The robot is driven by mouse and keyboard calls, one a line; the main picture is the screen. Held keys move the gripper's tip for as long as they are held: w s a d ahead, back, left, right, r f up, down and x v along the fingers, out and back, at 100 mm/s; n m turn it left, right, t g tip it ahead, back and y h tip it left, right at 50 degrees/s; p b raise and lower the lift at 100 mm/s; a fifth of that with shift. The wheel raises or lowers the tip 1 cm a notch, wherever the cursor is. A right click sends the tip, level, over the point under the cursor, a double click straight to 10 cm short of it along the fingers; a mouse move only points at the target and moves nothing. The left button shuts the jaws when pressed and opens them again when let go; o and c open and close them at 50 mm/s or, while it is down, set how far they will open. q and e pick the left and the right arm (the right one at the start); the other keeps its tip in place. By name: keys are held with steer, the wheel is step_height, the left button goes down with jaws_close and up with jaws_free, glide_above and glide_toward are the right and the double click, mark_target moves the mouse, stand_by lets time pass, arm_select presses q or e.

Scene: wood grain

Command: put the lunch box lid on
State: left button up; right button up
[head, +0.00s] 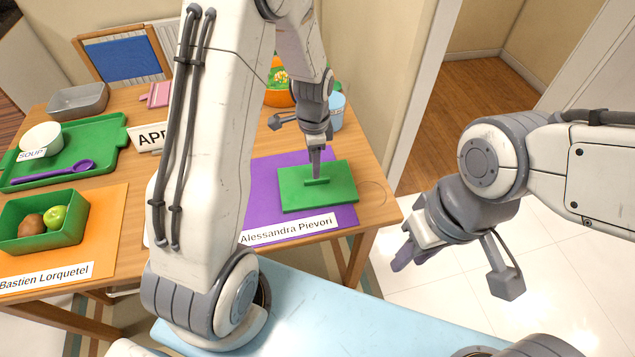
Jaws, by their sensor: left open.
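The green lid (335,198), a flat rectangle with a small raised handle, lies at the purple mat (270,172). Whether anything is under it I cannot tell. My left gripper (316,178) points straight down at the lid's handle, with its fingertips at or around it. It is open, and contact is unclear. An open green lunch box (40,243) with a green apple (56,216) and a brown fruit (31,227) stands on the orange mat (100,240) at the left. My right gripper (408,256) hangs off the table's right side, its opening unclear.
A green tray (110,147) holds a white soup bowl (41,138) and a purple spoon (60,172). A grey bin (78,101), an orange bowl (278,97) and a light blue container (337,110) stand farther back. Name cards line the mats. My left arm hides the table's middle.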

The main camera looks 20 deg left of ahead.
mark_target(317, 183)
arm_select(q)
step_height(317, 183, down, 5)
steer(key=shift+s+f, duration=0.1)
steer(key=shift+c, duration=0.3)
jaws_close()
